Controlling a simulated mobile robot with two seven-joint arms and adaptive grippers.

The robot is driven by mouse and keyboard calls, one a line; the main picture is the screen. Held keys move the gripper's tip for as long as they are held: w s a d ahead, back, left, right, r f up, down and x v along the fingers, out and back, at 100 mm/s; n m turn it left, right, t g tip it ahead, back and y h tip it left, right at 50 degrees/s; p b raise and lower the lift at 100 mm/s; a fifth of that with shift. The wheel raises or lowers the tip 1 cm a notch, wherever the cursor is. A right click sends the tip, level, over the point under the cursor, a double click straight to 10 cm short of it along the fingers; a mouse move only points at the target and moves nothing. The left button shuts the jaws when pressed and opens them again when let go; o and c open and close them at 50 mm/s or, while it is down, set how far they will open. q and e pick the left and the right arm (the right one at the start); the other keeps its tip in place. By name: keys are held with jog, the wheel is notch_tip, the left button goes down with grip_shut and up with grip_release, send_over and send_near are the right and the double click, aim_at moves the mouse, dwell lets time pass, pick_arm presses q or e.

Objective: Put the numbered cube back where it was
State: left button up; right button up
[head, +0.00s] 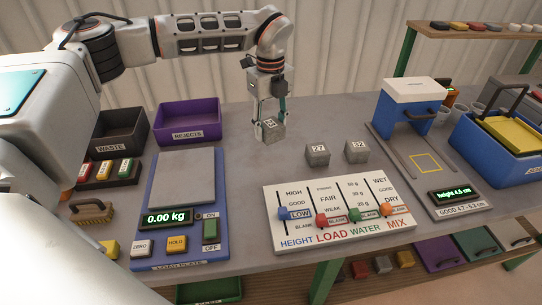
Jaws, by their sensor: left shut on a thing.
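My left gripper (268,106) hangs over the table, left of and behind two grey cubes. It is shut on a grey numbered cube (270,131) with a white label, too small to read surely. I cannot tell whether this cube touches the table. Two other grey cubes stand on the table, one labelled 27 (317,155) and one labelled 32 (356,152). My right gripper is not in view.
A scale (183,176) reading 0.00 kg stands left, with the black WASTE bin (120,145) and purple REJECTS bin (187,136) behind. A slider board (340,230) lies in front. A blue-and-white press (409,105) stands right, its display reading height 4.5. Table between is clear.

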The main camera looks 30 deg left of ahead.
aim_at(271, 165)
pick_arm(q)
notch_tip(271, 165, down, 11)
jog(key=shift+w+r, duration=0.1)
jog(key=shift+r, duration=0.05)
dwell(0.4)
jog(key=o, duration=1.6)
jog(key=shift+f, duration=0.2)
jog(key=shift+c, duration=0.2)
notch_tip(271, 165, up, 12)
jog(key=shift+r, duration=0.2)
